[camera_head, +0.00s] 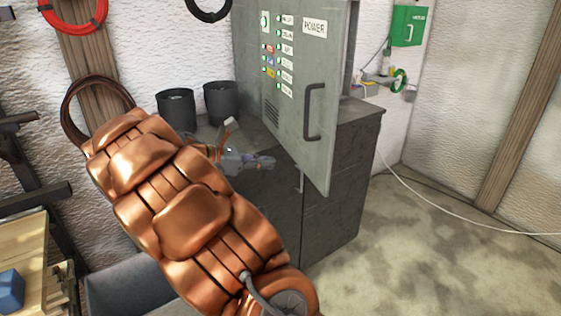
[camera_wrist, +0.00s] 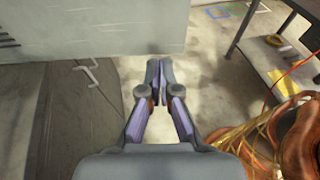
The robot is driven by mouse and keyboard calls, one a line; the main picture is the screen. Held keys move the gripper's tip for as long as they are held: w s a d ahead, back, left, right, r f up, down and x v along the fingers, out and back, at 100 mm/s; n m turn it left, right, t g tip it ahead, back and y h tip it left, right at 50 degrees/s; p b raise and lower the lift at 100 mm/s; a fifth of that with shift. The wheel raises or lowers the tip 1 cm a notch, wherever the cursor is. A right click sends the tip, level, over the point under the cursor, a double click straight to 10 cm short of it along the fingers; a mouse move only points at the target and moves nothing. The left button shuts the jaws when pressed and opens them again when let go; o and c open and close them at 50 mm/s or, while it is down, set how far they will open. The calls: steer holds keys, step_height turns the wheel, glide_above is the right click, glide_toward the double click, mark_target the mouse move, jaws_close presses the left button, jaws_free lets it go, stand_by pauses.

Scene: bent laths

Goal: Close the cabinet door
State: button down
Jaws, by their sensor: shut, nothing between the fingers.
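The grey cabinet door (camera_head: 290,95) stands open at an angle in the head view, its near edge jutting out past the dark counter. Its face carries labels, a POWER sign and a dark handle (camera_head: 315,112). My gripper (camera_head: 268,162) is to the left of the door's lower part, on the labelled side, with its fingers shut and empty. In the wrist view the closed fingertips (camera_wrist: 160,66) point toward a grey panel (camera_wrist: 110,28), which looks like the door. I cannot tell if they touch it. The cabinet's inside is hidden.
A dark counter (camera_head: 345,150) stands under the door, with two dark pots (camera_head: 220,100) at its back left. A workbench (camera_head: 25,255) is at lower left. Concrete floor (camera_head: 440,235) is open on the right, with a white cable (camera_head: 440,205). A dark table (camera_wrist: 280,60) shows in the wrist view.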

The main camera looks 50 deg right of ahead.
mark_target(318, 162)
steer(key=p+x, duration=0.1)
steer(key=x, duration=0.3)
steer(key=p+x, duration=0.1)
steer(key=x, duration=0.3)
steer(key=r+p+x, duration=0.1)
steer(key=x, duration=0.2)
steer(key=shift+s+d, duration=0.35)
steer(key=shift+d, duration=0.1)
steer(key=shift+s+d+f, duration=0.15)
steer(key=shift+s+d, duration=0.05)
steer(key=shift+d, duration=0.15)
steer(key=shift+d, duration=0.15)
